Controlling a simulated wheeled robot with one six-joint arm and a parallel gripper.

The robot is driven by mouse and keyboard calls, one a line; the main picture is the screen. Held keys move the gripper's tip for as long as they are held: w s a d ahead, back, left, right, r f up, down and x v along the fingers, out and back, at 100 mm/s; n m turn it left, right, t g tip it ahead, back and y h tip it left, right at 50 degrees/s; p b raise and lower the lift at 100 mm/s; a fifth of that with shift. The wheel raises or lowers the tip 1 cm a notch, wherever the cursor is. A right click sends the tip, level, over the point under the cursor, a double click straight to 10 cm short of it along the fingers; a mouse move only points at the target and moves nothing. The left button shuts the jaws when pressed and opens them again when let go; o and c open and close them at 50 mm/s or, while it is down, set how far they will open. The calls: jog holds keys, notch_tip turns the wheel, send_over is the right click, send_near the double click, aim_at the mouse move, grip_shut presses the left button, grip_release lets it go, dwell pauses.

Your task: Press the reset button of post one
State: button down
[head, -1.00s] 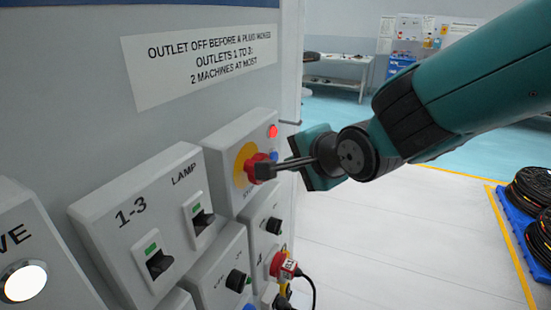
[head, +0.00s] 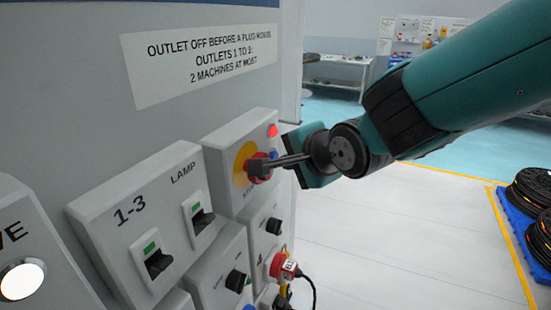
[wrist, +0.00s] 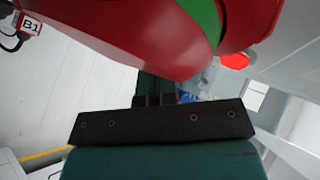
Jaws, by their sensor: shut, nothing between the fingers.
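A grey box (head: 222,148) on the panel carries a red mushroom knob (head: 257,168) on a yellow disc (head: 241,160), a lit red lamp (head: 273,131) and a small blue button (head: 274,155). The lettering under the knob is mostly hidden. My gripper (head: 270,165) is shut and empty, its fingertips in front of the knob and just below the blue button. I cannot tell whether they touch. In the wrist view a large red and green surface (wrist: 130,40) fills the upper middle, close to the fingers. The red lamp (wrist: 235,61) and some blue (wrist: 187,97) show beside it.
Left of the box are lamp switches (head: 198,215) and a lit white button (head: 22,281). Below are black knobs (head: 236,280) and a red plug marked B1 (head: 286,266) with a cable. The floor (head: 400,235) to the right is clear up to a blue pallet of coils (head: 520,235).

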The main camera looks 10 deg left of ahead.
jog(key=shift+w+a, duration=0.1)
jog(key=shift+a, duration=0.15)
jog(key=shift+d, duration=0.1)
dwell(0.5)
jog(key=shift+s+d+b, duration=0.3)
jog(key=shift+d+b, duration=0.05)
jog(key=shift+d, duration=0.3)
jog(key=d, duration=0.1)
jog(key=s+d+b, duration=0.1)
jog(key=d, duration=0.2)
jog(key=shift+s+d, duration=0.35)
dwell(0.4)
jog(key=s+d+f+n+g+h+b, duration=0.1)
jog(key=s+d+f+n+g, duration=0.1)
jog(key=s+n, duration=0.3)
jog(key=s+d+f+n+g+b, duration=0.1)
jog(key=s+d+n+g, duration=0.3)
jog(key=s, duration=0.5)
jog(key=s+d+f+n+g+h+b, duration=0.1)
jog(key=s+d+f+n+g+b, duration=0.1)
jog(key=s+d+n, duration=0.3)
jog(key=s+f+n+g, duration=0.1)
jog(key=s+n, duration=0.1)
jog(key=shift+s+n+h, duration=0.3)
jog(key=shift+s, duration=0.05)
